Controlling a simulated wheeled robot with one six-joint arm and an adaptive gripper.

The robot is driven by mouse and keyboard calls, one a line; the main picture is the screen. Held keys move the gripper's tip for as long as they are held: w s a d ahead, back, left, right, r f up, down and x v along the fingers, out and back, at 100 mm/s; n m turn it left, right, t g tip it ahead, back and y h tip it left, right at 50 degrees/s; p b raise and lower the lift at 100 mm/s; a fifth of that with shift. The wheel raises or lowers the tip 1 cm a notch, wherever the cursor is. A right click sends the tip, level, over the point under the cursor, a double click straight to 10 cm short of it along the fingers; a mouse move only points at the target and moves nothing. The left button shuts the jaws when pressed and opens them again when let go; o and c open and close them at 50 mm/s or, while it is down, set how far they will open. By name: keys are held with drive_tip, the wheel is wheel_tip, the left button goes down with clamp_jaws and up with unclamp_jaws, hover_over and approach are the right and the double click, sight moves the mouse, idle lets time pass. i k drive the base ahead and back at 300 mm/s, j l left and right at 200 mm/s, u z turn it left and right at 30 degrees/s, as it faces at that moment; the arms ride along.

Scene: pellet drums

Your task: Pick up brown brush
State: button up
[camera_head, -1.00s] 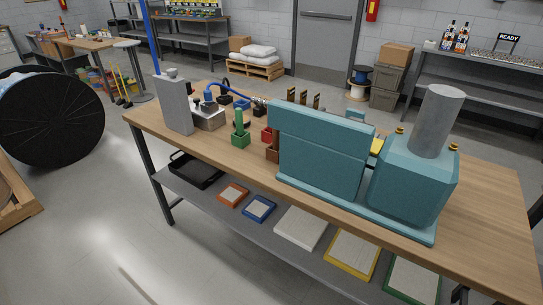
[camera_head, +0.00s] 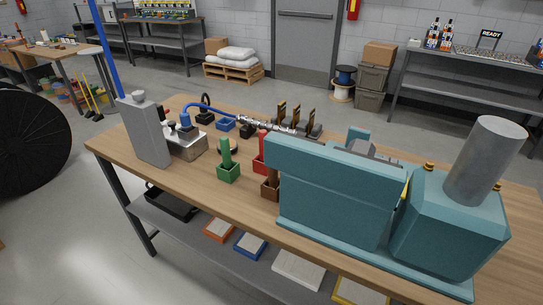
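A brown block-shaped holder (camera_head: 270,188) stands on the wooden workbench (camera_head: 190,195), just left of the large teal machine (camera_head: 335,200). A brown upright piece shows above it, which looks like the brown brush (camera_head: 271,169). It is partly hidden by the teal machine's left edge. A green upright piece in a green holder (camera_head: 228,172) stands to its left, and a red one (camera_head: 261,152) stands behind it. My gripper is not in view.
A grey upright box (camera_head: 147,132) and a metal unit (camera_head: 186,146) with a blue hose stand at the bench's left end. Several dark and tan upright pieces (camera_head: 297,118) stand at the back. Trays lie on the lower shelf. Grey floor is open at the front left.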

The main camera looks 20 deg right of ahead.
sight(273, 174)
drive_tip(key=i+j+z, duration=0.1)
drive_tip(key=j, duration=0.4)
drive_tip(key=i+j+z, duration=0.1)
drive_tip(key=j, duration=0.45)
drive_tip(key=i+j, duration=0.1)
drive_tip(key=j, duration=0.4)
drive_tip(key=i+j+z, duration=0.15)
drive_tip(key=j, duration=0.4)
